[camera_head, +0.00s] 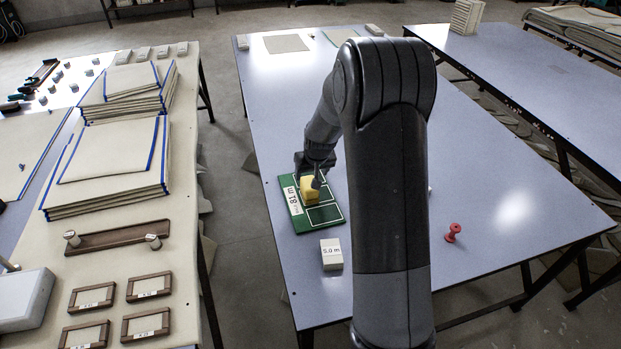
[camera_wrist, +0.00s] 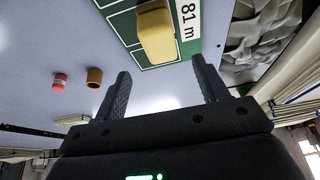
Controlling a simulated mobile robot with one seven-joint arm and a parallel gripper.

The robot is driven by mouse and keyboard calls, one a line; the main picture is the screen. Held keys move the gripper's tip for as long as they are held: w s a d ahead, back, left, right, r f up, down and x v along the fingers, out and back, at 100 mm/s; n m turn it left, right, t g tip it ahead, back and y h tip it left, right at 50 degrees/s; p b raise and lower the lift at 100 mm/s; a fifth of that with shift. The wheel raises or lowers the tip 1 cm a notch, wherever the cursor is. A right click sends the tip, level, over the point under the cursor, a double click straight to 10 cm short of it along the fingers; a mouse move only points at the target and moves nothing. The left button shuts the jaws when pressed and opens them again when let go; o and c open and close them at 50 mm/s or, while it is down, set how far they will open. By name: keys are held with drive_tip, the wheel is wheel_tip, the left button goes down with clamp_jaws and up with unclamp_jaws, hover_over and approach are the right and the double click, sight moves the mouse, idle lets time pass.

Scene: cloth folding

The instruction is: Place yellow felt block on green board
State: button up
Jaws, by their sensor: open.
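The yellow felt block (camera_head: 308,190) rests on the green board (camera_head: 318,222), toward the board's far part beside its white label strip. In the wrist view the yellow block (camera_wrist: 155,30) lies on the green board (camera_wrist: 123,24), beyond my fingertips. My gripper (camera_wrist: 162,80) is open, with its two fingers apart and nothing between them. In the head view my arm and gripper (camera_head: 319,180) are at the block, and the arm hides part of it. The wrist view shows the block apart from the fingers.
A white box marked 5.0 m (camera_head: 331,254) stands just in front of the board. A red spool (camera_head: 453,232) stands to the right; a brown cylinder (camera_wrist: 94,77) shows in the wrist view. The table's right front is mostly clear. Folded cloths (camera_head: 112,165) lie on the left table.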

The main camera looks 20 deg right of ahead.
drive_tip(key=s+a+r, duration=0.2)
drive_tip(key=s+r, duration=0.6)
drive_tip(key=r, duration=0.2)
drive_tip(key=s+a+r, duration=0.2)
drive_tip(key=s+r, duration=0.6)
drive_tip(key=r, duration=0.2)
drive_tip(key=s+r, duration=0.2)
drive_tip(key=s, duration=0.8)
drive_tip(key=s+a+r+t, duration=0.1)
drive_tip(key=s+r, duration=0.1)
drive_tip(key=s, duration=0.8)
drive_tip(key=shift+s+a+r, duration=0.2)
drive_tip(key=shift+s+a, duration=0.05)
drive_tip(key=shift+s, duration=0.15)
